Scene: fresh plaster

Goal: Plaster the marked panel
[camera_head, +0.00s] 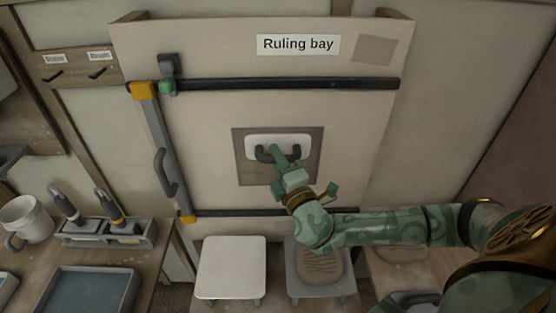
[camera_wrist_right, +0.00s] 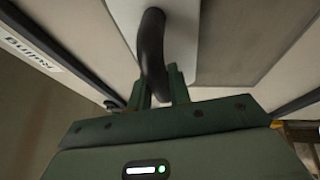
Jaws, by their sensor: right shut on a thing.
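The marked panel (camera_head: 244,174) is a grey-brown square on the pale upright board. A trowel with a pale rectangular plate (camera_head: 297,140) and dark curved handle (camera_head: 263,154) is in front of the panel's upper middle. I cannot tell whether its plate touches the surface. My right gripper (camera_head: 281,158) is shut on the trowel handle. In the right wrist view the handle (camera_wrist_right: 151,45) passes between the fingers (camera_wrist_right: 160,88), with the plate (camera_wrist_right: 205,35) behind it. The plate hides part of the panel. My left gripper is not in view.
Two dark rails (camera_head: 290,84) cross the board above and below the panel. A grey vertical bar (camera_head: 163,158) with yellow ends and a handle stands left. A white-topped stool (camera_head: 232,263) and a grey stool (camera_head: 296,281) stand below. Left are a tool rack (camera_head: 83,238), mug (camera_head: 22,215) and blue-grey tray (camera_head: 90,290).

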